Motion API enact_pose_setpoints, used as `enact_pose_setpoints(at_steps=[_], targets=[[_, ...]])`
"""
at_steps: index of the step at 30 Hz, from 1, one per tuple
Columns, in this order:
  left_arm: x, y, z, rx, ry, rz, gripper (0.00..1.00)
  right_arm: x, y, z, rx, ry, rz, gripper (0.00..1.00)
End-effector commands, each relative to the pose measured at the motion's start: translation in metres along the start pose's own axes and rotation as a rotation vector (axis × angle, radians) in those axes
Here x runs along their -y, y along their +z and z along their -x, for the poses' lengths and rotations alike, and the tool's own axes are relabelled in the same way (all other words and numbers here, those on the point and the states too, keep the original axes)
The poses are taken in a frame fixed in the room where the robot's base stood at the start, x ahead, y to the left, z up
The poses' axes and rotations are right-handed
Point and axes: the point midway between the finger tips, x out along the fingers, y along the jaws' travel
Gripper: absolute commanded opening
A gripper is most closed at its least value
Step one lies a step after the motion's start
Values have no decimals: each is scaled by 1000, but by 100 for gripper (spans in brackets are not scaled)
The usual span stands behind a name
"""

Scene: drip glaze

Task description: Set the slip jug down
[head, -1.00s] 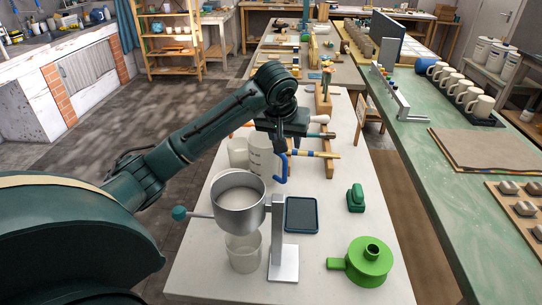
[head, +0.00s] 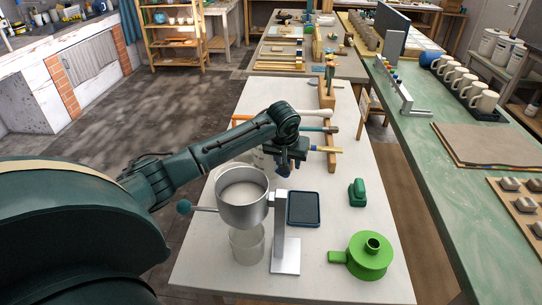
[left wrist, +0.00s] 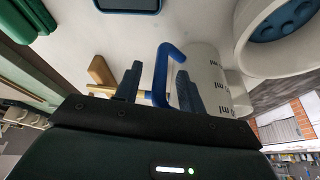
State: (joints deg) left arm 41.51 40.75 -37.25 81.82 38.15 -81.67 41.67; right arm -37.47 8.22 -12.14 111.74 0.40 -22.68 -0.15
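The slip jug (left wrist: 203,68) is a white cylinder with dark "ml" markings and a blue hooked handle (left wrist: 163,62). It stands on the white table, mostly hidden by my left arm in the head view. My left gripper (head: 285,166) is at the jug's handle side. In the left wrist view its two fingers (left wrist: 158,76) stand on either side of the handle, with a gap visible at each side, so it looks open around the handle. My right gripper is out of view.
A metal cup on a stand (head: 243,207) is close in front, above a clear beaker (head: 246,246). Near it are a dark flat tray (head: 303,209), a green block (head: 357,192) and a green round vessel (head: 370,256). A wooden tool rack (head: 327,105) stands behind.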

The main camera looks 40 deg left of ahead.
Motion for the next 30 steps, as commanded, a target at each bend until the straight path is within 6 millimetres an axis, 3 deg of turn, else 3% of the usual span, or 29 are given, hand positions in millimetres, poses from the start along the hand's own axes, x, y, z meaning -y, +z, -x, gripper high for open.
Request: enact_pose_setpoints(at_steps=[10, 24, 30], targets=[[0, 0, -11, 0, 0, -1, 40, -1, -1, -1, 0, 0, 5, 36], [0, 0, -10, 0, 0, -1, 1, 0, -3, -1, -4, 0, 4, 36], [0, 0, -10, 0, 0, -1, 0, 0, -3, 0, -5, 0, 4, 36]])
